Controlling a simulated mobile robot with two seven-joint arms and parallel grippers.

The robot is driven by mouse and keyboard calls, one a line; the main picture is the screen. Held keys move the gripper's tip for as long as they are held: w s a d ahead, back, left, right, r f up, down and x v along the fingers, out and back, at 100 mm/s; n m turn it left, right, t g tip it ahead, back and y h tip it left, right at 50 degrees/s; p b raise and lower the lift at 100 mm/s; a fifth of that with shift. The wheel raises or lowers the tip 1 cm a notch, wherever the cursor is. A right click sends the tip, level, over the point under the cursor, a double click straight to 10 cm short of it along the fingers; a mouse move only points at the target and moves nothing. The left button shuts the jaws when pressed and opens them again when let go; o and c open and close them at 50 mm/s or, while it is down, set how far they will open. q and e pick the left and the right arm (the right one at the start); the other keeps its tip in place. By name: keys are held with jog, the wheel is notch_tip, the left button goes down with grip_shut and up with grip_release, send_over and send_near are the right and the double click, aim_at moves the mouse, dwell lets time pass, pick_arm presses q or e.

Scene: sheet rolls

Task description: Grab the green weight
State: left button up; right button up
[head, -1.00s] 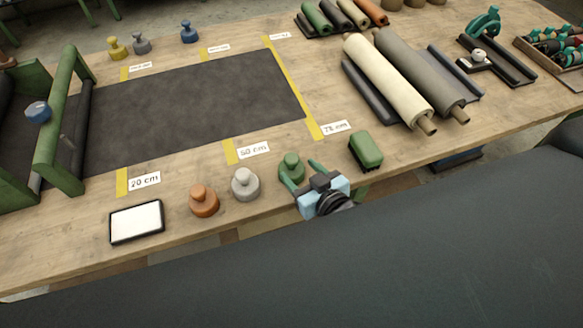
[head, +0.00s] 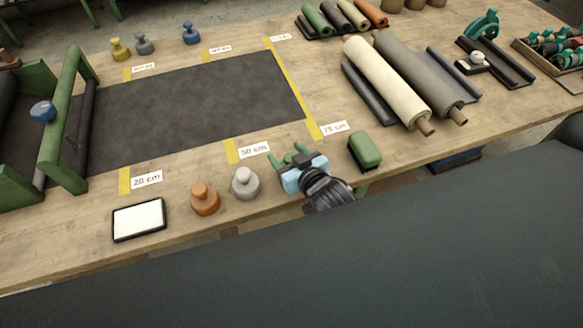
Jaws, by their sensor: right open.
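My right gripper (head: 291,156) is over the near side of the table, right of the grey weight, with its green fingers apart and pointing toward the dark sheet. The green weight is mostly or wholly hidden by the pale blue gripper body and the fingers. The matching green makes it hard to tell weight from finger, and I cannot tell whether they touch. My left gripper is not in view.
A grey weight (head: 245,184) and an orange weight (head: 205,199) stand to the left. A green block (head: 365,152) lies close on the right. The dark sheet (head: 190,105) stretches behind, with yellow strips at its edges. Cream and grey rolls lie further right.

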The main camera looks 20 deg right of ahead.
grip_shut()
jog(key=shift+r, duration=0.15)
dwell(0.4)
jog(key=shift+w+r, duration=0.1)
